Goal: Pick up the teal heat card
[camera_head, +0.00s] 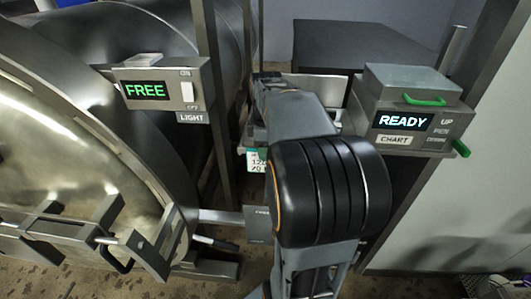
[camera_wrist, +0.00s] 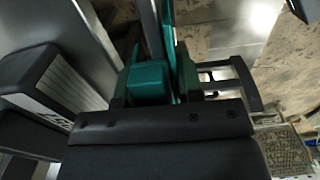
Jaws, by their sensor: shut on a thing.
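The teal heat card (camera_head: 257,161) shows in the head view as a small white face with dark print and a teal edge, just left of my arm. My arm hides its right side. In the wrist view a thin upright teal edge (camera_wrist: 168,28), which looks like the card, stands between the dark fingers of my gripper (camera_wrist: 160,68). A teal block (camera_wrist: 148,83) sits just left of this edge; I cannot tell whether it is part of the card. My gripper is shut on the card. In the head view my arm mostly hides the gripper.
A box reading FREE with a LIGHT label (camera_head: 165,92) stands left, by the large round metal door (camera_head: 75,150). A box reading READY with a CHART label (camera_head: 405,118) and green handles stands right. A dark flat top (camera_head: 360,42) lies behind. Metal posts stand close to my arm.

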